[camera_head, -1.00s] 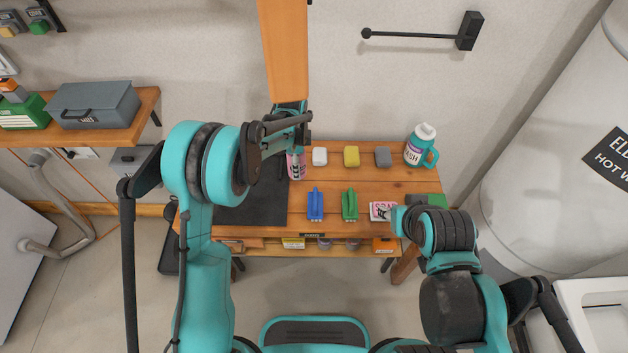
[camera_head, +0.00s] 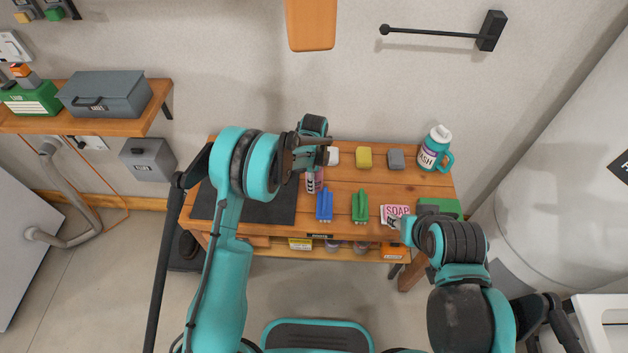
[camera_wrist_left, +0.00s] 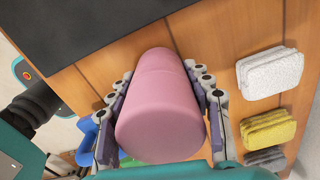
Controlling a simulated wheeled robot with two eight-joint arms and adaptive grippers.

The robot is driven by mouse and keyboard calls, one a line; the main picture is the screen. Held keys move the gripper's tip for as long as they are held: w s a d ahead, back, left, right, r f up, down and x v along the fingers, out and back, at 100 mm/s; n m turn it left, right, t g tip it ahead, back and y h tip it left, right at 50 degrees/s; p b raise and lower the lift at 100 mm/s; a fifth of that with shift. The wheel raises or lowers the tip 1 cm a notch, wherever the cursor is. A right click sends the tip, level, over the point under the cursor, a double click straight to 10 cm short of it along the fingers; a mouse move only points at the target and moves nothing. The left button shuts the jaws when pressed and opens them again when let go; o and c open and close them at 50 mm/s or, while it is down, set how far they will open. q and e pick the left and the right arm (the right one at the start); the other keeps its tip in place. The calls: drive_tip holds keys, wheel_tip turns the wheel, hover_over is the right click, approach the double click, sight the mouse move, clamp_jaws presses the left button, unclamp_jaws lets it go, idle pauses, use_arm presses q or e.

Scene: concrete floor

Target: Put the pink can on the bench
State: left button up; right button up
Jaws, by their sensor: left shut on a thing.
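The pink can (camera_head: 314,183) is at the back middle of the wooden bench (camera_head: 345,180), right of the dark mat. In the left wrist view the can (camera_wrist_left: 162,115) sits between the two fingers of my left gripper (camera_wrist_left: 160,110), which is shut on it. In the head view the left gripper (camera_head: 314,160) is mostly hidden by its own wrist. Whether the can touches the bench top cannot be told. My right arm's end (camera_head: 405,228) is by the soap box at the front right; its fingers are not clear.
White (camera_head: 333,157), yellow (camera_head: 364,158) and grey (camera_head: 396,159) sponges line the back. Blue (camera_head: 324,206) and green (camera_head: 360,207) brushes, a soap box (camera_head: 396,213) and a wash jug (camera_head: 434,150) stand near. The dark mat (camera_head: 245,203) is clear. An orange beam (camera_head: 311,25) hangs above.

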use_arm(q)
drive_tip(key=shift+r, duration=0.1)
drive_tip(key=shift+f, duration=0.2)
drive_tip(key=o, duration=1.3)
drive_tip(key=shift+o, duration=0.2)
drive_tip(key=shift+r, duration=0.1)
